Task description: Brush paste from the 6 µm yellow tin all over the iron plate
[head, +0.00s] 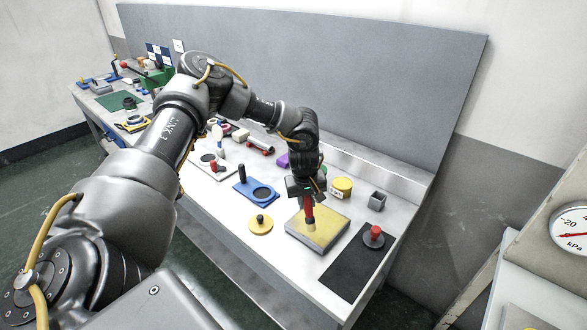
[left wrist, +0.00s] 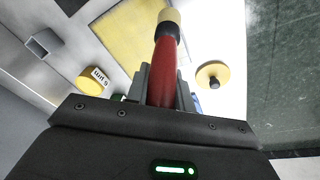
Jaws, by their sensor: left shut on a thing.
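My left gripper (head: 308,194) is shut on a red-handled brush (head: 310,212), which points down with its pale bristle end over the iron plate (head: 330,238). The plate's top is mostly yellow, with a grey margin. It also shows in the left wrist view (left wrist: 132,38), beyond the brush (left wrist: 165,68). I cannot tell whether the bristles touch it. The yellow tin (head: 341,189) stands behind the plate, to the right of the gripper; its label shows in the left wrist view (left wrist: 92,79). A yellow disc with a black knob (head: 260,225) lies left of the plate. My right gripper is out of view.
A black mat (head: 345,276) with a red-knobbed weight (head: 374,238) lies right of the plate. A small grey box (head: 377,202) stands at the back right. A blue plate with a ring (head: 244,192) and several tools lie farther left. A grey panel (head: 390,90) stands behind the bench.

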